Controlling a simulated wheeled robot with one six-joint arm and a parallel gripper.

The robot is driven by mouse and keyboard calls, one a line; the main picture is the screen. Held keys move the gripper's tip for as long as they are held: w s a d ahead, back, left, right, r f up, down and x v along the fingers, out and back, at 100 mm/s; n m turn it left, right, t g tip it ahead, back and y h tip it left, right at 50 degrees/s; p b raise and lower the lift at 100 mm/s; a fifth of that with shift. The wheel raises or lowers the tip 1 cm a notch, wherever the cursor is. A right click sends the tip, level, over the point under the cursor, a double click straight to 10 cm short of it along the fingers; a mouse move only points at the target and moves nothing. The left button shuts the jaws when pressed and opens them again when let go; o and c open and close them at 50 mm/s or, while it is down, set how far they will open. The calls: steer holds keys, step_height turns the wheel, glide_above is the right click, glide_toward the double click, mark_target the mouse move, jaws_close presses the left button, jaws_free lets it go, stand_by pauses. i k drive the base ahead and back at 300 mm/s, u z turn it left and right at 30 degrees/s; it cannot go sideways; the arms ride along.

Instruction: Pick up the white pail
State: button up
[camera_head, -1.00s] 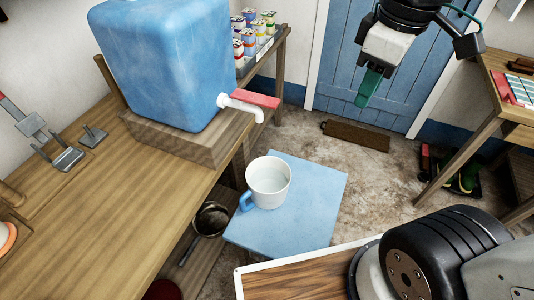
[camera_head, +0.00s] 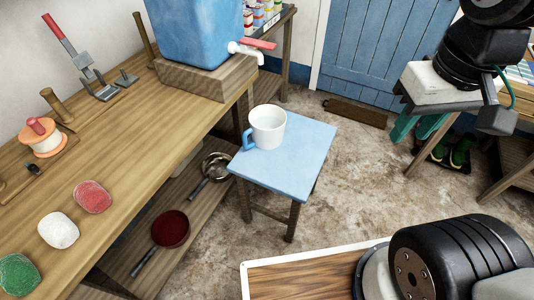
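The white pail (camera_head: 268,127) stands upright on a light blue stool (camera_head: 300,165) in the middle of the head view. It looks like a mug, with a blue handle on its left side and an open top. My gripper (camera_head: 418,138) is to the right of the pail and well apart from it. Its two green fingers point down with a gap between them, and nothing shows between them.
A wooden bench (camera_head: 130,140) runs along the left, with a blue tank (camera_head: 195,30) and its red-handled tap (camera_head: 250,47) near the stool. Pans (camera_head: 170,228) lie on the shelf below. Open floor (camera_head: 350,190) lies right of the stool.

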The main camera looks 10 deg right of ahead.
mark_target(267, 122)
steer(key=u, duration=0.1)
steer(key=k, duration=0.15)
steer(key=z, duration=1.8)
steer(key=i, duration=1.4)
steer(key=u, duration=1.9)
